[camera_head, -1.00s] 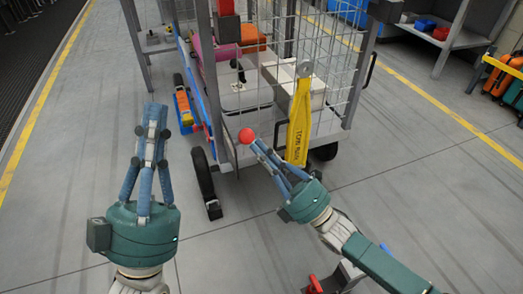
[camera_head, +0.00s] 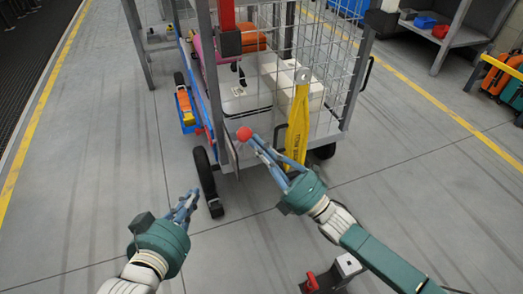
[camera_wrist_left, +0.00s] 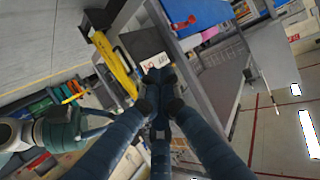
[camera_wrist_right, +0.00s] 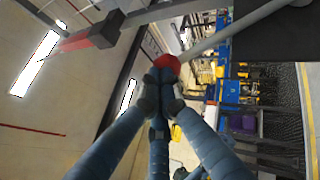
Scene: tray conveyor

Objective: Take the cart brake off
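The brake lever's red ball knob (camera_head: 244,134) stands at the near left corner of the wire-mesh cart (camera_head: 233,170). My right gripper (camera_head: 255,140) has its fingers together with the tips at the knob. In the right wrist view the knob (camera_wrist_right: 167,62) sits just beyond the fingertips, on a grey rod running to the upper right; the tips cover its lower part. I cannot tell how firmly they touch. My left gripper (camera_head: 190,197) is shut and empty, near the cart's front wheel. The left wrist view shows a small white label (camera_wrist_left: 152,63) beyond its fingertips.
A yellow strap (camera_head: 298,125) hangs at the cart's near side. A red bar with a darker block (camera_head: 228,42) hangs by the cart's near post. Cart wheels (camera_head: 204,172) stand on the floor. Open floor (camera_head: 90,200) lies to the left; shelving (camera_head: 455,40) is at back right.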

